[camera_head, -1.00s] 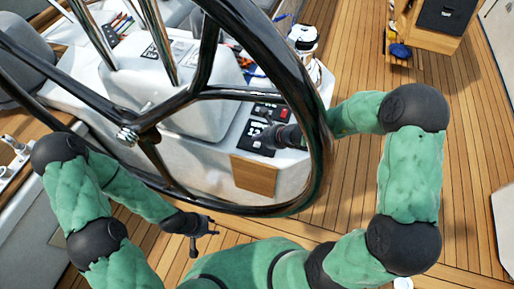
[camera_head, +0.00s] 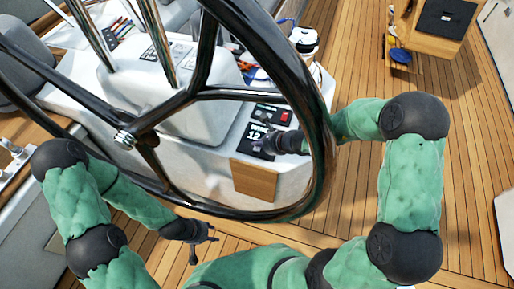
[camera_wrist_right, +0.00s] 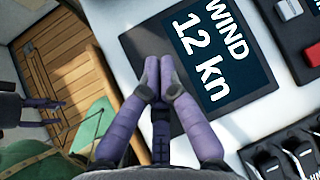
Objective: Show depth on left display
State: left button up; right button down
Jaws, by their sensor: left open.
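A dark display (camera_head: 257,133) sits on the white console inside the wheel's rim. In the right wrist view the display (camera_wrist_right: 205,50) reads "WIND 12 kn" in white. My right gripper (camera_wrist_right: 158,78) is shut, its fingertips together over the display's dark bezel beside the lit text. I cannot tell whether the tips touch it. In the head view the right gripper (camera_head: 262,146) is small, at the display's lower edge. My left gripper (camera_head: 204,240) is open and empty, below the wheel and above the deck.
The large black steering wheel (camera_head: 322,130) stands between the head camera and the console, with my right forearm beside its right rim. A panel with red and grey switches (camera_wrist_right: 290,10) and a panel of black levers (camera_wrist_right: 285,155) flank the display. Wooden deck (camera_head: 345,215) lies open to the right.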

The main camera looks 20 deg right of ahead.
aim_at(259, 149)
dwell(0.7)
jog(key=shift+f+b, duration=0.45)
jog(key=shift+b, duration=0.15)
jog(key=shift+f+b, duration=0.4)
jog(key=shift+b, duration=0.1)
dwell(0.6)
jog(key=shift+r, duration=0.1)
dwell(0.3)
jog(key=shift+r+p, duration=0.65)
jog(key=shift+r, duration=0.15)
jog(key=shift+r+p, duration=2.1)
jog(key=shift+r, duration=0.4)
